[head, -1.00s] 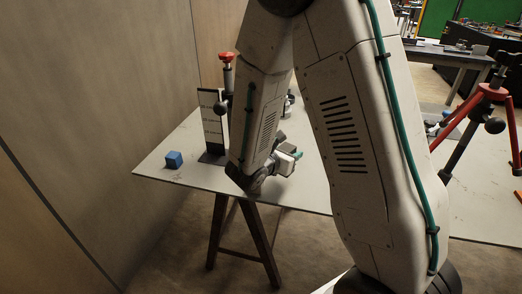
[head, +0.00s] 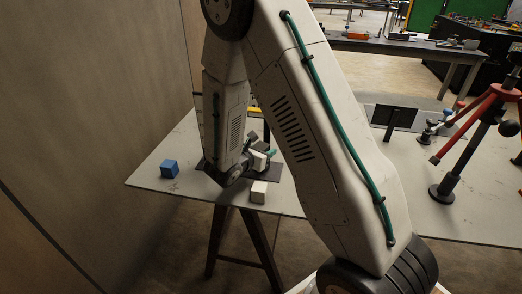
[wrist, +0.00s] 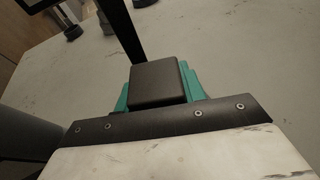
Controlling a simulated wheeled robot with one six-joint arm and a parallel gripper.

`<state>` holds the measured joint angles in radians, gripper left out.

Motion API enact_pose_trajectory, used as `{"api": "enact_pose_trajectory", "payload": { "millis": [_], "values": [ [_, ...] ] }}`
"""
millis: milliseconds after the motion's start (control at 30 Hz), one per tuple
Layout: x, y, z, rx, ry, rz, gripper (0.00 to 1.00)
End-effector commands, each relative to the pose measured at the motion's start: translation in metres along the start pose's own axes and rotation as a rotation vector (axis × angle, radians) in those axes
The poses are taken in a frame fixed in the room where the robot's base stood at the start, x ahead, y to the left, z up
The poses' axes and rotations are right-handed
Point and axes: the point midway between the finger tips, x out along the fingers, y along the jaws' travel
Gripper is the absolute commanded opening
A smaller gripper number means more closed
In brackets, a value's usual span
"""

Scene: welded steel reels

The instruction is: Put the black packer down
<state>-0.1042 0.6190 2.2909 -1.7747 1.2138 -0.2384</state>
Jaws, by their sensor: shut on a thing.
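The black packer (wrist: 157,82) is a dark, square-faced block. In the wrist view it sits between the teal fingers of my gripper (wrist: 158,88), which is shut on it. The grey tabletop (wrist: 235,55) shows beyond it; I cannot tell whether the packer touches it. In the head view my gripper (head: 268,156) is low over the left part of the table (head: 150,178). My own arm hides much of that spot, and I cannot make out the packer there.
A white block (head: 258,191) stands near the front edge, close to my gripper. A red tripod-like stand (head: 480,118) is at right. A wall (head: 90,90) closes the left side.

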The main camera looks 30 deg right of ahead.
Motion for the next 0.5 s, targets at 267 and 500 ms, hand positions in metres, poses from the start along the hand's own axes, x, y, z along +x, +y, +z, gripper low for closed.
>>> {"api": "enact_pose_trajectory", "payload": {
  "millis": [267,500],
  "values": [
    [0.0003,0.0001,-0.0003,0.001,-0.001,0.0,0.1],
    [0.001,0.0009,-0.0067,0.0,-0.001,0.002,0.45]
  ]
}}
